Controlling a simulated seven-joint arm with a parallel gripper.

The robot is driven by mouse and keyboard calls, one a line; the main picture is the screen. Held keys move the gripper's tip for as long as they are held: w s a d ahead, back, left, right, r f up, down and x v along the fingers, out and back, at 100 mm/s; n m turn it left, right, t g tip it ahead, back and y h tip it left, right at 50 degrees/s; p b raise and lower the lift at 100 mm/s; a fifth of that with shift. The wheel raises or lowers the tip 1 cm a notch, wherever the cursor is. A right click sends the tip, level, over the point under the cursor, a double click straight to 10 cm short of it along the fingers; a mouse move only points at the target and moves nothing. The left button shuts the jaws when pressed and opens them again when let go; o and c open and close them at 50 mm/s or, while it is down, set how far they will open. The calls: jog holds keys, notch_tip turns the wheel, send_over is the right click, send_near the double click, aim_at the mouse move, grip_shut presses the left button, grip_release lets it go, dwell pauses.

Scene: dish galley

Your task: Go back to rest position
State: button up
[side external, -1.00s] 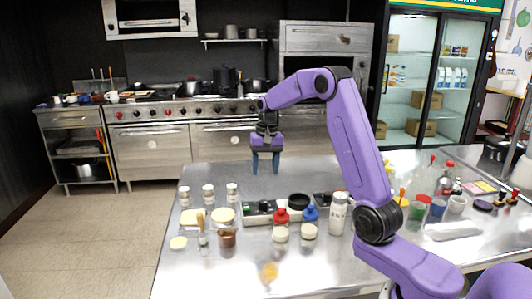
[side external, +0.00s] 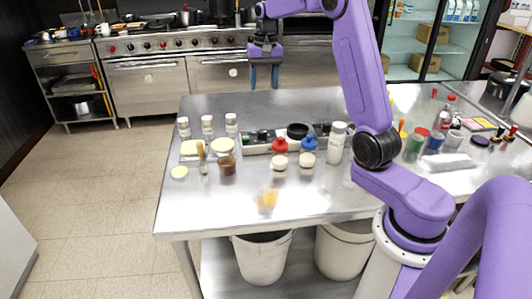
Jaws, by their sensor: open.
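My gripper (side external: 265,84) is in the upper middle of the side external view, on my purple arm. Its two blue fingers point down and stand apart, with nothing between them. It hangs above the far edge of the steel table (side external: 225,205), well clear of the things on it. The rest position itself is not marked in the view.
Small jars (side external: 208,126), a red-capped bottle (side external: 280,154), a blue-capped bottle (side external: 308,152), a white bottle (side external: 335,143) and a black bowl (side external: 297,131) crowd the table's middle. More containers stand at right. Two white bins (side external: 263,260) (side external: 343,246) sit below. The table's front left is clear.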

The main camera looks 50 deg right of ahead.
jog(key=s+a+n, duration=0.5)
jog(key=s+a, duration=0.1)
jog(key=a, duration=0.4)
jog(key=s+a+n, duration=0.5)
jog(key=s+a, duration=0.2)
jog(key=a, duration=0.4)
jog(key=s+f+n, duration=0.2)
jog(key=s+n, duration=0.3)
jog(key=s, duration=0.6)
jog(key=s+a+f+n, duration=0.1)
jog(key=s+f+n, duration=0.2)
jog(key=s, duration=0.8)
jog(key=n, duration=0.2)
jog(key=shift+s+a+n, duration=0.2)
jog(key=shift+n, duration=0.1)
